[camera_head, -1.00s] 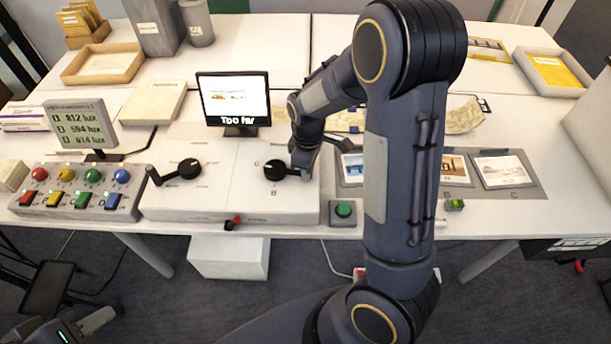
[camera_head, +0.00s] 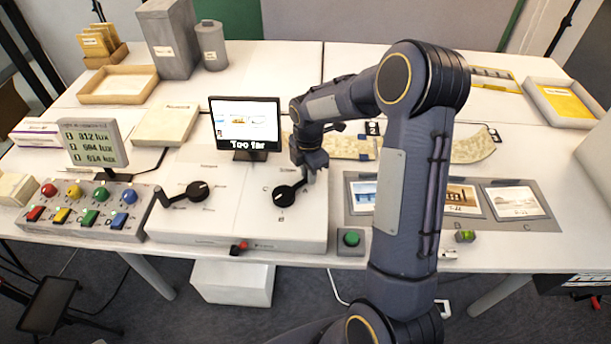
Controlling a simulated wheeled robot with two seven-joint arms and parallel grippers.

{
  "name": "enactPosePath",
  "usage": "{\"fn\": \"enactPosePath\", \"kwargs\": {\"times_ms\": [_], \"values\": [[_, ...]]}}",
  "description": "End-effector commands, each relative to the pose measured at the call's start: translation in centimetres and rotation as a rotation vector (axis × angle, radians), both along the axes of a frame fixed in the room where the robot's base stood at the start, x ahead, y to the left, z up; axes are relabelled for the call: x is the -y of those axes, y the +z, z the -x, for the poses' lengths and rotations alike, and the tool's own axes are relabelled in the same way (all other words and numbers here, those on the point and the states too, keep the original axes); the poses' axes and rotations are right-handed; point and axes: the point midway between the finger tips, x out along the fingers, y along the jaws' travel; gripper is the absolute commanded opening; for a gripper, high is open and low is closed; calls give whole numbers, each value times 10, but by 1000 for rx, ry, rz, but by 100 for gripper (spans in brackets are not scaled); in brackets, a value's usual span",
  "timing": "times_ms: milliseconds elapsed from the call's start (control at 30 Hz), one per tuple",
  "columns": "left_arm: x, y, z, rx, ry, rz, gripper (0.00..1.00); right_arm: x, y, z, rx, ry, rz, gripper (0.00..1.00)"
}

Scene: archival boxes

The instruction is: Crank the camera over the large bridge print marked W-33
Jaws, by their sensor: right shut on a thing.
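My right gripper (camera_head: 308,174) is shut on the handle of the right black crank (camera_head: 284,196), on the white control panel (camera_head: 230,227). The crank's arm points up and right. The monitor (camera_head: 245,125) behind the panel reads "Too far" under a small picture. Three prints lie in a row on a grey mat (camera_head: 540,222): a left print (camera_head: 361,192), partly hidden by my right arm, a middle print (camera_head: 463,198) and a right print (camera_head: 515,202). Their markings are too small to read surely, so I cannot tell which is W-33. My left gripper is not in view.
A second black crank (camera_head: 197,191) is on the panel's left. A button box (camera_head: 90,208) with coloured buttons and a lux display (camera_head: 92,142) stand further left. A green button (camera_head: 351,238) sits beside the panel. Trays and grey containers stand at the back.

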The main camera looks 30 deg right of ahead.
Motion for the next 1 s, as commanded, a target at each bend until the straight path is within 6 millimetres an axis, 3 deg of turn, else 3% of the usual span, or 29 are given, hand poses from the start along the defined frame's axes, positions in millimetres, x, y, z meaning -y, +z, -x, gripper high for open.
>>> {"fn": "enactPosePath", "kwargs": {"times_ms": [267,800,1000], "values": [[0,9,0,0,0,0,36,0,2,-16,3,249,0,0],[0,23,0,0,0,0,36,-27,1,-48,3,747,0,0],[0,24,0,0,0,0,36,-38,1,-55,4,757,0,0]]}}
